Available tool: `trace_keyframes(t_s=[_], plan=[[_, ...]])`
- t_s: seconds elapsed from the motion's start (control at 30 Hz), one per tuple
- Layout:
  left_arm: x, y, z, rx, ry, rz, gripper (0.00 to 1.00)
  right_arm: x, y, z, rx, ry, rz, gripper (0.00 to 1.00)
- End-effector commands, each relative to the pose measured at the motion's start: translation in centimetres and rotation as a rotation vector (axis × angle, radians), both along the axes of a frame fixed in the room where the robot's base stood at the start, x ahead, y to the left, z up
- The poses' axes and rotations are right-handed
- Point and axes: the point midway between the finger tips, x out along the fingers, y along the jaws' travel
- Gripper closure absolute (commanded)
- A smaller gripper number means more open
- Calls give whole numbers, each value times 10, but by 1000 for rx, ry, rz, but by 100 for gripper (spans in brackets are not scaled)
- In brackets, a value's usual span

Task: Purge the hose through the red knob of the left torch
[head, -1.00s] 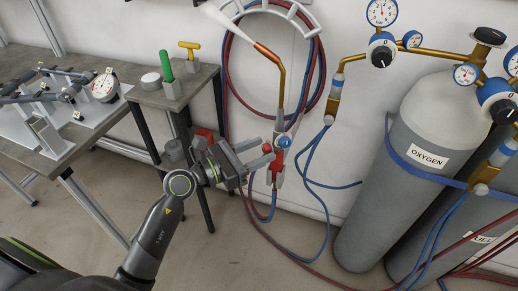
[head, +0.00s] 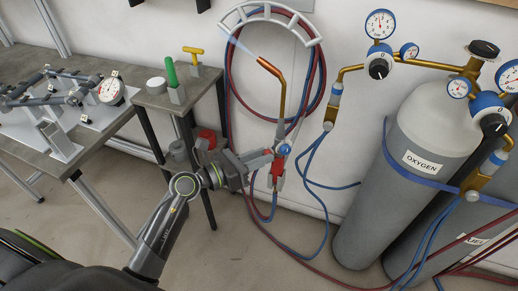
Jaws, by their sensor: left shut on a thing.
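The torch (head: 281,105) hangs upright on the wall side, with a copper tip, a brass neck and a grey handle. A narrow pale-blue jet (head: 240,46) comes from its tip, pointing up and left. My right gripper is not in view.
A grey oxygen cylinder (head: 385,200) with gauges stands at the right. Red and blue hoses (head: 315,205) hang below the torch and run along the floor. A small stand (head: 205,85) and a workbench with a frame jig (head: 30,145) are at the left.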

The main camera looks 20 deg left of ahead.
Motion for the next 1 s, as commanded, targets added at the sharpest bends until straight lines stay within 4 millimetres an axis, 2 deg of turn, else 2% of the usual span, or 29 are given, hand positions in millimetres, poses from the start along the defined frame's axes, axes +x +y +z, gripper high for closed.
trace_keyframes(t_s=[0.03,0.1,0.4,1.0], plan=[[0,0,6,-26,30,1,99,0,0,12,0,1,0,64],[0,0,6,-60,65,1,99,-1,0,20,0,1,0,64],[1,1,3,-177,186,0,99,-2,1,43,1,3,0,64],[1,1,0,-226,237,0,99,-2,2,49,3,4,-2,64]])
